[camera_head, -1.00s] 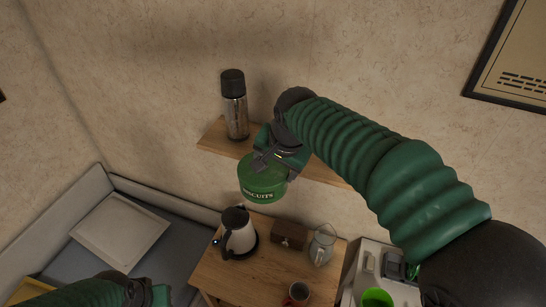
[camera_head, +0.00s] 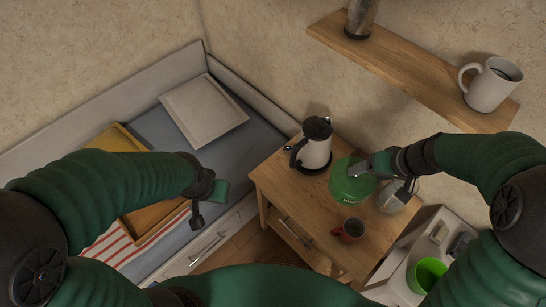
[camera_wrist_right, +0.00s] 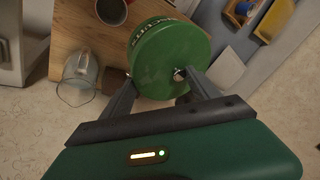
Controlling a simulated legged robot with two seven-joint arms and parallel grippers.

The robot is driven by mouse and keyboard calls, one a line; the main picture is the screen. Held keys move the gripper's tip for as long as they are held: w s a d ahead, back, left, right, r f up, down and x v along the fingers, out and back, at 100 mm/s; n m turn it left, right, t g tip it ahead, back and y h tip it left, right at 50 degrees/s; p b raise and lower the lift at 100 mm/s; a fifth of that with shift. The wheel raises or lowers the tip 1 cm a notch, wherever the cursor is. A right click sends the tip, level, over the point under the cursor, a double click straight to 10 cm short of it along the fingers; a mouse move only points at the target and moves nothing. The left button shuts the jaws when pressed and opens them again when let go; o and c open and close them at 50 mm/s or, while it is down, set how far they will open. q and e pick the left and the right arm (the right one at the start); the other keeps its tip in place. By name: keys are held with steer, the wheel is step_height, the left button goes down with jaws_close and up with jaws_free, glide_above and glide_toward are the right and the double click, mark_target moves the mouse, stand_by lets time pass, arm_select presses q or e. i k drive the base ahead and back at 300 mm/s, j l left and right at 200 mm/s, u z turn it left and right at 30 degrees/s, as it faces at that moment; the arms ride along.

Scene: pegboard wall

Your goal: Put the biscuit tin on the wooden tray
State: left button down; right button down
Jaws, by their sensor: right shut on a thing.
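The green biscuit tin (camera_head: 350,184) is in my right gripper (camera_head: 372,168), over the small wooden table in the head view. In the right wrist view the tin (camera_wrist_right: 168,62) sits between the two fingers (camera_wrist_right: 152,88), which are shut on it. The wooden tray (camera_head: 152,218) lies on the bed at the left, partly hidden behind my left arm. My left gripper (camera_head: 207,206) hangs near the tray's right side, apart from the tin. Its jaws are too unclear to judge.
The table (camera_head: 285,185) carries a kettle (camera_head: 315,148), a red mug (camera_head: 350,230) and a glass jug (camera_head: 392,198) close to the tin. A wall shelf (camera_head: 400,65) holds a white mug (camera_head: 490,84). A pale cushion (camera_head: 203,108) lies on the bed.

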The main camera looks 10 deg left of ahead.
mark_target(144, 215)
steer(key=u, duration=1.7)
steer(key=i+j+u, duration=0.15)
steer(key=i+u, duration=0.15)
steer(key=i+j+u, duration=0.1)
steer(key=i+u, duration=0.15)
steer(key=i, duration=0.1)
